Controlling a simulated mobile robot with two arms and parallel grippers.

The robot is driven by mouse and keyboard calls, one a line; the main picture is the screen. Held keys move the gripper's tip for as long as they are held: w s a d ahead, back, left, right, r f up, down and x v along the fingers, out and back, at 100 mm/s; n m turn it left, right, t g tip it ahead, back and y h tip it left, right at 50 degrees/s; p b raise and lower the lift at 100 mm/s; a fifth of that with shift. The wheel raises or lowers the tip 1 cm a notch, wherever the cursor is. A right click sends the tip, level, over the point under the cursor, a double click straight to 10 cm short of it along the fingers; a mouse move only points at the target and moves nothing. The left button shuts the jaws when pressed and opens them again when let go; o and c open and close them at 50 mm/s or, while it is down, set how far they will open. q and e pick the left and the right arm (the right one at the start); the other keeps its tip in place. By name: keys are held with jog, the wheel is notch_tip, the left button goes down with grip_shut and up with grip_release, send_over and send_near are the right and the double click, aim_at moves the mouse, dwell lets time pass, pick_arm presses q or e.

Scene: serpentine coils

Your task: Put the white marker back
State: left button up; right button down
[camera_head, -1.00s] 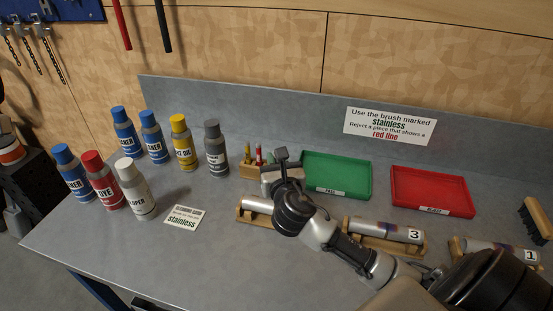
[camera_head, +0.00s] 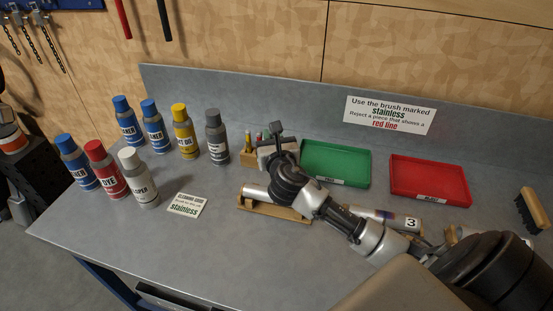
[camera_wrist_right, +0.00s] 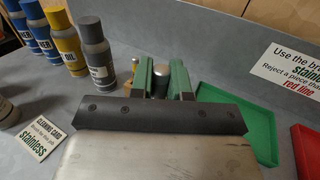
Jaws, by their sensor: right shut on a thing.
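My right gripper (camera_head: 275,130) is at the wooden marker holder (camera_head: 249,158) at the back of the bench. In the right wrist view its green fingers (camera_wrist_right: 163,80) are shut on a pale, rounded piece (camera_wrist_right: 160,73), which I take to be the white marker. Most of it is hidden behind the gripper body. The holder has several coloured markers standing in it and is partly covered by the gripper. I cannot tell whether the held marker is in a hole or above it. My left gripper is not in view.
A green tray (camera_head: 337,180) stands close to the right of the gripper, with a red tray (camera_head: 430,195) beyond it. Several bottles, including a grey-capped one (camera_head: 215,140), stand to the left. Metal pipe pieces on wooden cradles (camera_head: 285,209) lie in front. A sign card (camera_head: 187,204) lies left.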

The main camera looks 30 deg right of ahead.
jog(key=w+d+f+b, duration=0.4)
jog(key=w+d+b, duration=0.2)
jog(key=w, duration=0.5)
jog(key=shift+d+f+b, duration=0.35)
jog(key=shift+b, duration=0.3)
jog(key=shift+f, duration=0.3)
jog(key=shift+f+b, duration=1.55)
jog(key=shift+f, duration=0.85)
jog(key=shift+f, duration=0.4)
